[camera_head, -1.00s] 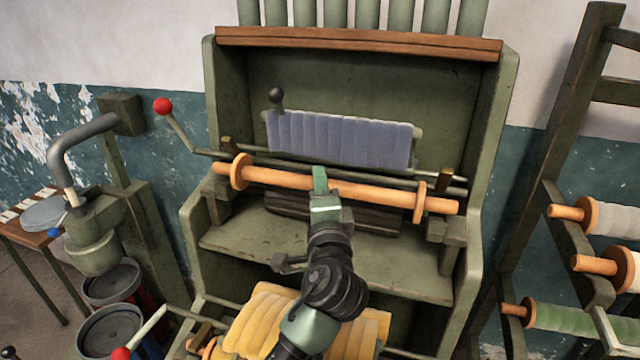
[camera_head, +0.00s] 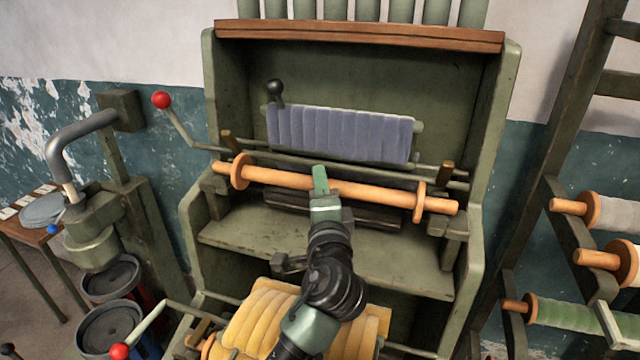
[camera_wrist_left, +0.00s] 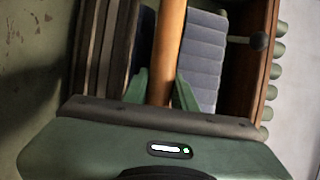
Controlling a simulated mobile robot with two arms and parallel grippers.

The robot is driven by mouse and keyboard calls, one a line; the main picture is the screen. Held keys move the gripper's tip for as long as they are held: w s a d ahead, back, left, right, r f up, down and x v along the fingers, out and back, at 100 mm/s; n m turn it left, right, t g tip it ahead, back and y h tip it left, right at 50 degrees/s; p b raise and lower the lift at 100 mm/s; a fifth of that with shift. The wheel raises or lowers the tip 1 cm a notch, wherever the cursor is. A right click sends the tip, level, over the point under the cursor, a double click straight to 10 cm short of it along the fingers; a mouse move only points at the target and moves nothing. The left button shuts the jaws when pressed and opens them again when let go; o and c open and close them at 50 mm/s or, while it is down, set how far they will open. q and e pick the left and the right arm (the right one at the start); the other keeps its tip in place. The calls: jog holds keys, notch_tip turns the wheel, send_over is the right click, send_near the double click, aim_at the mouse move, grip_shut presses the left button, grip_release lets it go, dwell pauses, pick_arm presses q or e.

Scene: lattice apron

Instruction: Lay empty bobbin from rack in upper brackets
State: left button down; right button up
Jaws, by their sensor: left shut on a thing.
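The empty bobbin (camera_head: 290,178) is a bare orange wooden roller with a round flange near each end. My left gripper (camera_head: 320,182) is shut around its middle. The left wrist view shows the shaft (camera_wrist_left: 168,50) between its green fingers (camera_wrist_left: 162,92). The bobbin lies across the machine's front, nearly level, its ends at the left upper bracket (camera_head: 217,206) and right upper bracket (camera_head: 446,228). I cannot tell whether the ends touch the brackets. My right gripper is not in view. The rack (camera_head: 558,195) at the right holds several wound bobbins.
A roll of purple-grey cloth (camera_head: 340,135) is behind the bobbin, and a yellow roll (camera_head: 260,315) is below. Red-knobbed levers (camera_head: 161,100) stick out at the left. The green shelf (camera_head: 400,255) under the bobbin is mostly bare. Buckets (camera_head: 110,278) stand at the far left.

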pick_arm(q)
jog(key=shift+f, duration=0.25)
dwell(0.5)
jog(key=c, duration=1.1)
grip_release()
jog(key=shift+o, duration=0.2)
jog(key=shift+f, duration=0.1)
